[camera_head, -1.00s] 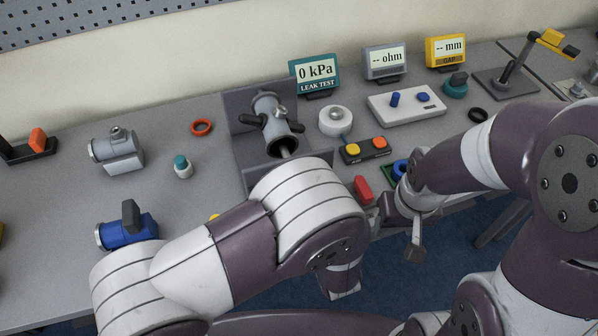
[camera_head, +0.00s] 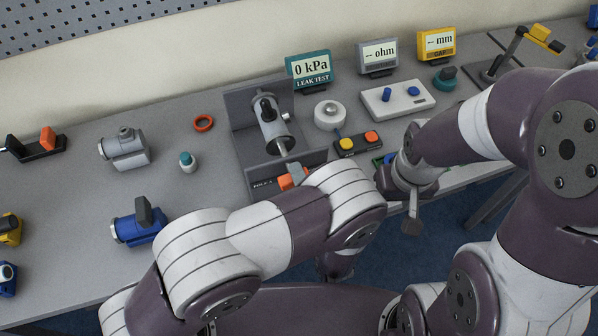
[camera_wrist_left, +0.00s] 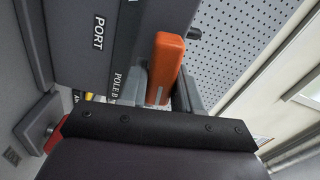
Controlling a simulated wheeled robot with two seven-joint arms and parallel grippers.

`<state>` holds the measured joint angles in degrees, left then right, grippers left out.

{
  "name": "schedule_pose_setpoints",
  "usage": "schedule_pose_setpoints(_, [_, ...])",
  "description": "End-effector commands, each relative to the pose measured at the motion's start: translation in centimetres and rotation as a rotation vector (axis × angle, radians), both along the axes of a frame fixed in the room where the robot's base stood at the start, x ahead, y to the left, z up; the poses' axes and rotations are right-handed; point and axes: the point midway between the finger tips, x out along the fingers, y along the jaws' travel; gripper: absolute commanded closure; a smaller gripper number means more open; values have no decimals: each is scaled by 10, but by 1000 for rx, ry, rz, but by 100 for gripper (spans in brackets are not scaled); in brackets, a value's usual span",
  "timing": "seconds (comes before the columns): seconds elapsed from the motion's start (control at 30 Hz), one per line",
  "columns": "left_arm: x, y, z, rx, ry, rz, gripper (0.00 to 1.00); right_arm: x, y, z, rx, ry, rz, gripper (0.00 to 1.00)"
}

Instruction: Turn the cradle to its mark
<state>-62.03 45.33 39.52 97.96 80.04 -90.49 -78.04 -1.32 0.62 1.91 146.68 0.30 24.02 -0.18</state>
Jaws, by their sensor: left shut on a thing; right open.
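The grey cradle (camera_head: 235,125) stands mid-table with an open-topped housing, and a grey pipe piece (camera_head: 269,125) lies tilted in it. Its front panel carries lettering, which reads PORT and POLE B in the left wrist view (camera_wrist_left: 100,45). An orange handle (camera_head: 286,182) shows at the front edge; it also shows in the left wrist view (camera_wrist_left: 167,62). My left gripper (camera_wrist_left: 165,90) is shut on the orange handle, with grey fingers on both sides. My left arm hides much of it in the head view. My right gripper (camera_head: 411,215) hangs open and empty near the table's front edge. I cannot make out the mark.
A two-button box (camera_head: 357,144), a white round device (camera_head: 328,115) and a control panel (camera_head: 398,98) stand right of the cradle. The LEAK TEST display (camera_head: 311,70) is behind.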

Motion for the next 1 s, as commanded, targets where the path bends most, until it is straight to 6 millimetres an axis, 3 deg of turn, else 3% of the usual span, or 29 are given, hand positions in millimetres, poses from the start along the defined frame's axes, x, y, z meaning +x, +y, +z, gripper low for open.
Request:
schedule_pose_setpoints(0.4, [0, 0, -1, 150, 49, 1, 100, 0, 0, 9, 0, 0, 0, 47])
schedule_pose_setpoints(0.93, [0, 0, -2, 171, 56, 1, 100, 0, 0, 10, 0, 0, 0, 47])
schedule_pose_setpoints(0.97, [0, 0, -2, 170, 55, 1, 58, 0, 0, 10, 0, 0, 0, 47])
schedule_pose_setpoints(1.0, [0, 0, -2, 170, 55, 1, 47, 0, 0, 10, 0, 0, 0, 47])
